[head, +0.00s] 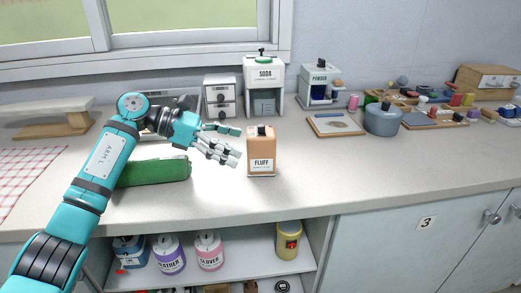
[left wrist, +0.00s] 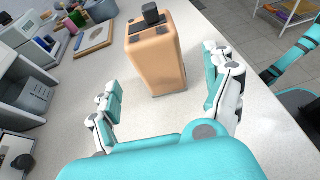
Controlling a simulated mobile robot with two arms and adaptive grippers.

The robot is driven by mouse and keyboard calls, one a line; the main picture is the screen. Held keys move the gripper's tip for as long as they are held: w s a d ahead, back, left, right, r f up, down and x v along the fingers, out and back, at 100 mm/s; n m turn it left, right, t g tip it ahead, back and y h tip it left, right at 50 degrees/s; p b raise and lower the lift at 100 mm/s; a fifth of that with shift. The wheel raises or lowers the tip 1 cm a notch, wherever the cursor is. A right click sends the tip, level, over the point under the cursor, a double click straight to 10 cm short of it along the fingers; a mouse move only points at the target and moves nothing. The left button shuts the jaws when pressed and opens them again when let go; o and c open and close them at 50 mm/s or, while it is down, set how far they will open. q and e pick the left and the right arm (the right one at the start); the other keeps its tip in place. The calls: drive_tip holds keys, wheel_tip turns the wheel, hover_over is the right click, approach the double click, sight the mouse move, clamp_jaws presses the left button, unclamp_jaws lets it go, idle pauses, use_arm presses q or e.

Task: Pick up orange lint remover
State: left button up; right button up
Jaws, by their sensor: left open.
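The orange lint remover (head: 262,155) is a boxy, upright block with a dark knob on top and a white label reading "FLUFF". It stands on the grey counter near the middle of the head view. My left gripper (head: 230,144) is open just to the left of it, with its fingers pointing at it. In the left wrist view the lint remover (left wrist: 157,55) stands ahead, centred between the two spread fingers of the gripper (left wrist: 165,95), with nothing held.
A rolled green cloth (head: 155,170) lies under my left arm. A soda dispenser (head: 264,88) and a powder box (head: 320,85) stand at the back. A blue-grey pot (head: 383,119) and small items are to the right. The front right counter is clear.

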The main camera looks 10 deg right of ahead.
use_arm(q)
drive_tip(key=shift+x, duration=1.25)
drive_tip(key=shift+c, duration=1)
drive_tip(key=c, duration=0.9)
drive_tip(key=shift+c, duration=0.4)
use_arm(e)
drive_tip(key=shift+s+f, duration=0.15)
drive_tip(key=shift+f, duration=0.2)
use_arm(q)
drive_tip(key=shift+r, duration=0.1)
use_arm(e)
drive_tip(key=shift+s, duration=0.15)
